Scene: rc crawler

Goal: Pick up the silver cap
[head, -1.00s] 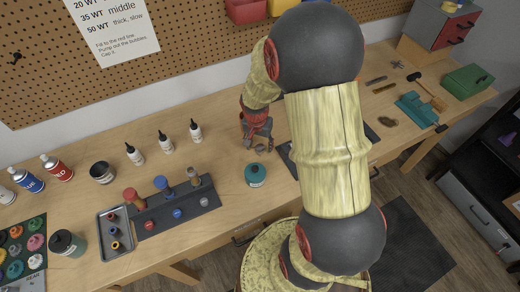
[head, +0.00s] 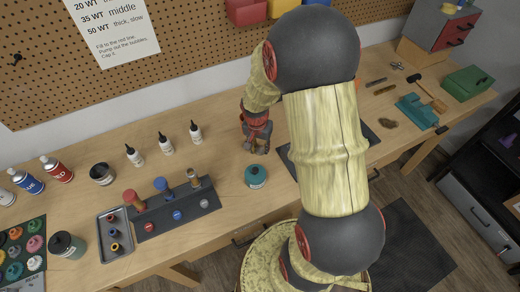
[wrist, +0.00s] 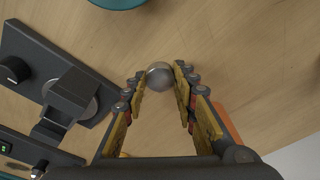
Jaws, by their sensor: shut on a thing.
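The silver cap (wrist: 160,75) is a small, round, grey metallic piece between my fingertips in the wrist view. My gripper (wrist: 161,84) is shut on it, with a finger on each side. The wooden bench top shows beyond the cap. I cannot tell whether the cap touches the bench. In the head view my gripper (head: 257,147) points down over the bench, behind the teal jar, and the cap cannot be made out there.
The teal jar (head: 256,177) stands close in front of my gripper. Several white bottles (head: 165,142) stand to its left. A dark rack (head: 178,213) and a grey tray (head: 115,240) lie farther left. In the wrist view a dark device (wrist: 62,82) sits left of my fingers.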

